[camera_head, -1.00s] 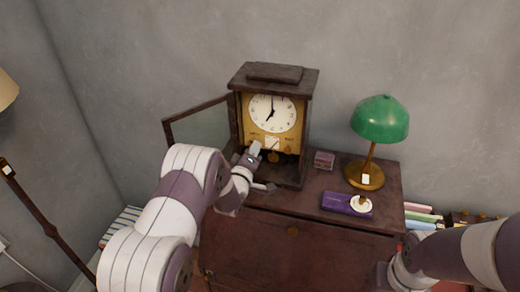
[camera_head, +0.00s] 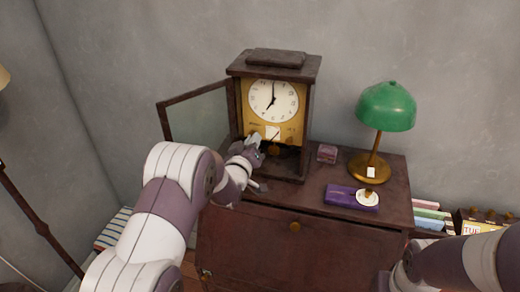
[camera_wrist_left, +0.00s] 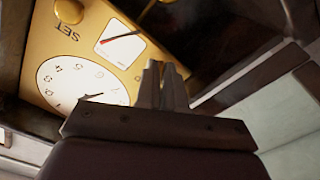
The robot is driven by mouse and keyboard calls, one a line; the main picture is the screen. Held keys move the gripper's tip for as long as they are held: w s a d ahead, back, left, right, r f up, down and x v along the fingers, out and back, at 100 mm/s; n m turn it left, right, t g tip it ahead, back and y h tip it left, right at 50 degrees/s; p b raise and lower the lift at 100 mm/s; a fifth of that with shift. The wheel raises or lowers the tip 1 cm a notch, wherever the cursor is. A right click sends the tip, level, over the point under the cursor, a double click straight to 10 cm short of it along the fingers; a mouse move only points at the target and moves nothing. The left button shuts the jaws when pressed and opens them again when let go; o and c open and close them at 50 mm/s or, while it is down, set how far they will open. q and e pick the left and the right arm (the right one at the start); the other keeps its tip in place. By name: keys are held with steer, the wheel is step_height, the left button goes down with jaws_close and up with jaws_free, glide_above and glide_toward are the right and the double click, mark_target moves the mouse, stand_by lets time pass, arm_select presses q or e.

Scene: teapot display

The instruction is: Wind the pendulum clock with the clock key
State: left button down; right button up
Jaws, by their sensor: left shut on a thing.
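The pendulum clock (camera_head: 273,103) stands on the cabinet with its glass door (camera_head: 198,118) swung open to the left. Its white dial, gold face plate and dark lower opening show. My left gripper (camera_head: 258,152) is at the lower front of the clock, just below the face plate. In the left wrist view the fingers (camera_wrist_left: 161,85) are close together before the gold plate (camera_wrist_left: 85,35). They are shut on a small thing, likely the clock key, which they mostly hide. I cannot tell whether it touches the clock. My right gripper is out of view; only its arm shows.
A green lamp (camera_head: 386,107) stands at the right on the cabinet (camera_head: 330,223). Books (camera_head: 429,215) are beyond the right edge.

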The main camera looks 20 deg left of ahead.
arm_select(q)
steer(key=shift+a+r+m+b, duration=0.1)
steer(key=shift+r+m+b, duration=0.05)
steer(key=shift+m+b, duration=2.1)
steer(key=shift+a+r+m+b, duration=0.1)
steer(key=shift+m+b, duration=2.15)
steer(key=shift+m, duration=0.05)
steer(key=shift+r+m+b, duration=0.15)
steer(key=shift+m+b, duration=2.1)
steer(key=c, duration=1.3)
jaws_free()
steer(key=shift+d, duration=0.1)
steer(key=shift+d+f, duration=0.1)
